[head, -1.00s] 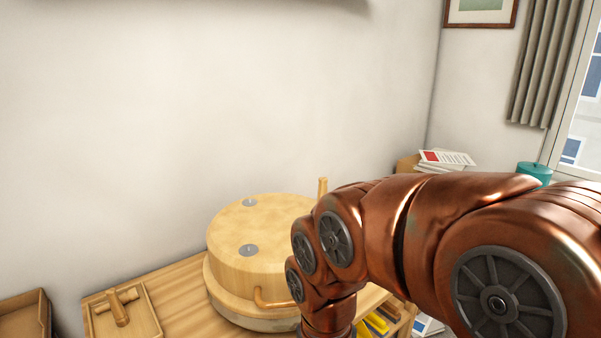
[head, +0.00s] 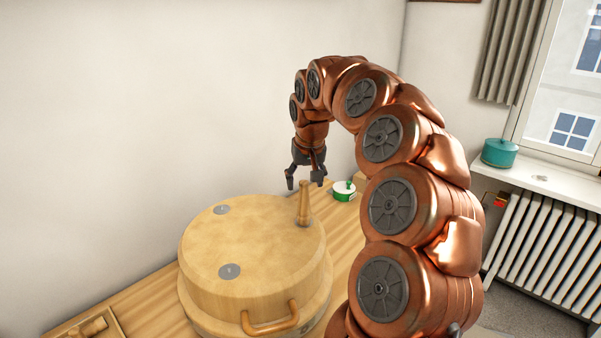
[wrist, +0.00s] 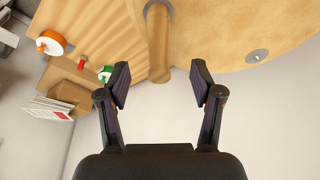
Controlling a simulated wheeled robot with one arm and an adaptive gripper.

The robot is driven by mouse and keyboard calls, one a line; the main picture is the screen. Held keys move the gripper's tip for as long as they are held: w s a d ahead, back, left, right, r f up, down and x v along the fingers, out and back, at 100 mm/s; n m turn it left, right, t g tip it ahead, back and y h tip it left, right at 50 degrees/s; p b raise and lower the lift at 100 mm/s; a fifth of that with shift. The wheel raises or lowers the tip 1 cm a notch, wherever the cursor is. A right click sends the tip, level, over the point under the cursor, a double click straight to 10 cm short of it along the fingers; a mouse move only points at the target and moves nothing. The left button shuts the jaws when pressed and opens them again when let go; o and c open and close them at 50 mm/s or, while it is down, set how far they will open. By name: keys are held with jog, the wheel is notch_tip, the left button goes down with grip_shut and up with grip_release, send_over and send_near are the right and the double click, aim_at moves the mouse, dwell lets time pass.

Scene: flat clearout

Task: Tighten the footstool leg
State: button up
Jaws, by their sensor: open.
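The footstool (head: 265,240) lies upside down on the wooden bench, its round underside facing up. One tapered wooden leg (head: 304,205) stands upright on a metal plate at its right edge. Two other round plates are bare. My gripper (head: 305,183) is open and empty, pointing down just above the leg. In the wrist view the leg (wrist: 158,45) lies in line with the space between the open fingers (wrist: 160,80). Whether the tip is between them I cannot tell. The leg's thread is hidden.
A green and white round item (head: 343,190) sits on the bench behind the leg. A wooden tray (head: 95,326) is at lower left. The wrist view shows an orange roll (wrist: 50,42), a cardboard box (wrist: 72,85) and papers (wrist: 48,107). A radiator (head: 545,245) stands at right.

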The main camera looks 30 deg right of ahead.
aim_at(303, 198)
jog(key=shift+w+d+f, duration=0.1)
jog(key=shift+w+d, duration=0.05)
jog(key=shift+d, duration=0.1)
jog(key=shift+p+x, duration=0.35)
jog(key=shift+x, duration=0.45)
jog(key=shift+p+x, duration=0.95)
jog(key=shift+x, duration=2.05)
jog(key=shift+a, duration=0.1)
grip_shut()
